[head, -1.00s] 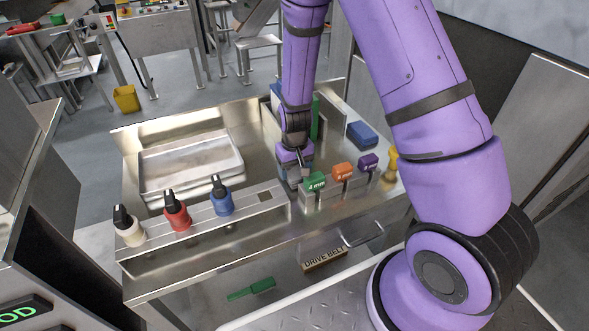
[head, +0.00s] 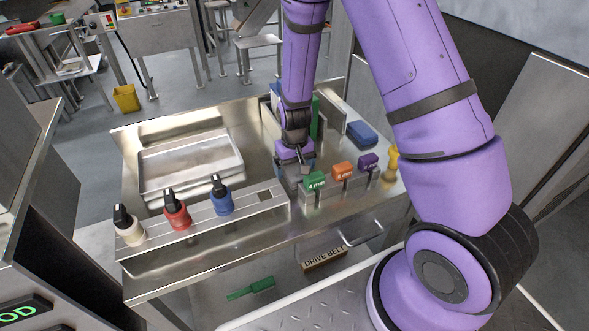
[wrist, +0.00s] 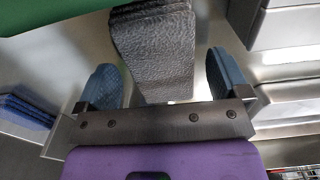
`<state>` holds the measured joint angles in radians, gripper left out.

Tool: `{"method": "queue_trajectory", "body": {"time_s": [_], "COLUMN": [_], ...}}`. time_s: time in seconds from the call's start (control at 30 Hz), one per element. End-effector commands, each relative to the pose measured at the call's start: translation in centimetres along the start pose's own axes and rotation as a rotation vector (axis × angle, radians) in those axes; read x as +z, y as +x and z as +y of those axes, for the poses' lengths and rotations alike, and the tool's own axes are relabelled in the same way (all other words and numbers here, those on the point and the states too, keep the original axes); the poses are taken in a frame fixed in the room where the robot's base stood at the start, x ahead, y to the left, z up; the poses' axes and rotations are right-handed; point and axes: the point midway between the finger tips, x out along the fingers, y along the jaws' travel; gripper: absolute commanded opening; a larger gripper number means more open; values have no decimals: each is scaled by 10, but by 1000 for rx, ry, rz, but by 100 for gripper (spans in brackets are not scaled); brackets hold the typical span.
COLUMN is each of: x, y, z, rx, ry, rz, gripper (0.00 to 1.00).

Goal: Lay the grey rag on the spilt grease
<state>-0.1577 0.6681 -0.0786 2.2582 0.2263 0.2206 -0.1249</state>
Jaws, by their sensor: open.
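A grey, textured, folded rag (wrist: 155,50) shows in the wrist view, between and beyond my two blue-padded fingers. My gripper (wrist: 168,80) is open, with a finger on each side of the rag and visible gaps on both sides. In the head view my gripper (head: 290,176) points down over the bench, just behind the row of tool handles. There the arm and gripper hide most of what lies below, and I cannot make out the rag. I cannot make out any spilt grease in either view.
White, red (head: 177,211) and blue (head: 221,196) bottles stand in the front rack. Green (head: 315,181), orange (head: 342,171) and purple (head: 368,162) handles stand right of my gripper. A blue pad stack (head: 361,135) lies behind them. A shallow metal tray (head: 190,165) is at left.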

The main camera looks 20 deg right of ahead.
Motion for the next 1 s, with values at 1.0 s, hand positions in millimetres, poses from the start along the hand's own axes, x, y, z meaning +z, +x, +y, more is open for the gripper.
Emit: {"method": "queue_trajectory", "body": {"time_s": [1.0], "x": [2], "y": [-121], "z": [0], "rx": [-6], "ry": [1], "rz": [10], "gripper": [94]}}
